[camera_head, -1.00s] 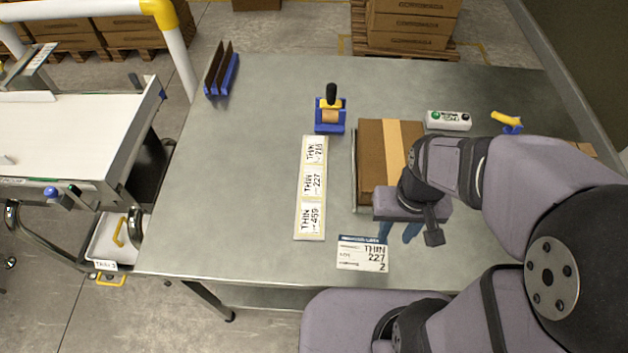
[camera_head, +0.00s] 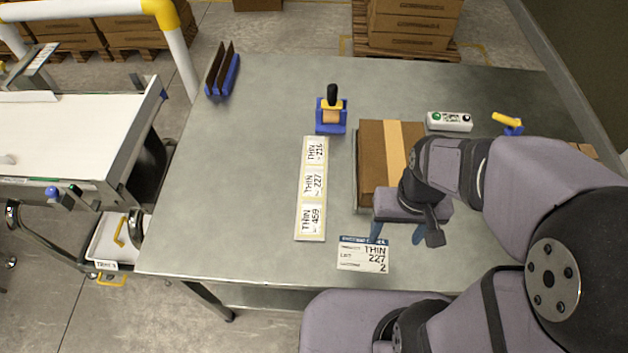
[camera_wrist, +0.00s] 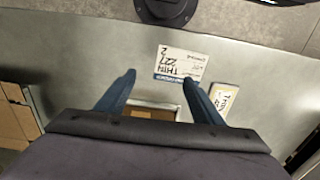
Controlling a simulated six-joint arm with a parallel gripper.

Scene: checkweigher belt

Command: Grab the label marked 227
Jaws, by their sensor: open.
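A pale strip (camera_head: 299,230) on the table carries three labels. The middle label marked THIN 227 (camera_head: 313,183) lies between one marked 459 nearer the front and another at the back whose number is hard to read. The strip's end also shows in the wrist view (camera_wrist: 224,98), right of my fingers. A white card with a blue header (camera_head: 362,258) reads THIN 227 2 and lies at the table's front edge; it also shows in the wrist view (camera_wrist: 178,64). My gripper (camera_head: 396,240) is open and empty beside the card, right of the strip.
A cardboard box with a tan tape band (camera_head: 400,145) stands right of the strip, close to my wrist. A blue roller stand (camera_head: 330,115) is behind the strip. A control box (camera_head: 449,121) sits farther right.

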